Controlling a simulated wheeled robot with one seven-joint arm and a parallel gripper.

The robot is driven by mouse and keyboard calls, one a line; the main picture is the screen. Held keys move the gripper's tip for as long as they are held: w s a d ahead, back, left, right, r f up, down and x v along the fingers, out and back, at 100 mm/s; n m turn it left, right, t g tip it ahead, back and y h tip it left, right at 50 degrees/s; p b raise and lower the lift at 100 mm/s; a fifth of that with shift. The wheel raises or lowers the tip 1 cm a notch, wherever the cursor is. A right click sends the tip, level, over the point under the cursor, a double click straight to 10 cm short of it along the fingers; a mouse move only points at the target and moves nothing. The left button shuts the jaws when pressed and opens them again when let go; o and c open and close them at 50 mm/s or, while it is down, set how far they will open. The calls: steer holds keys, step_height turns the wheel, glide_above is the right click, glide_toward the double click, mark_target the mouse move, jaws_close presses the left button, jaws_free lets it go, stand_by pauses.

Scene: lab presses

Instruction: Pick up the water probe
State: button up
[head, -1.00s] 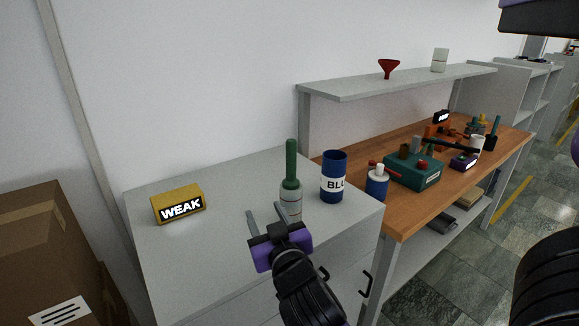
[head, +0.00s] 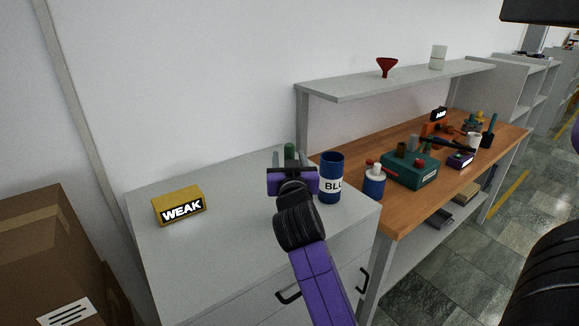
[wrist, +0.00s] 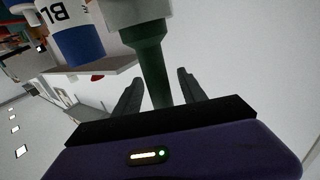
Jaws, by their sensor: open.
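The likely water probe has a green handle, whose top (head: 289,150) shows above my gripper in the head view. In the wrist view the green handle (wrist: 152,62) runs from a pale grey holder (wrist: 140,10) into the space between my fingers. My gripper (head: 290,160) is open, its fingers on either side of the handle; it also shows in the wrist view (wrist: 158,76). Gaps show between the handle and both fingers. In the head view my gripper hides the holder and the lower handle.
A blue cup marked "BLU" (head: 331,180) stands close on the right. A yellow "WEAK" block (head: 179,205) lies left on the grey cabinet top (head: 235,205). A wooden bench (head: 400,215) with a green box (head: 410,172) is to the right, under a shelf (head: 390,83).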

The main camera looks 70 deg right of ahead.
steer(key=shift+w+d, duration=0.25)
steer(key=shift+d, duration=0.2)
jaws_close()
steer(key=shift+r, duration=0.1)
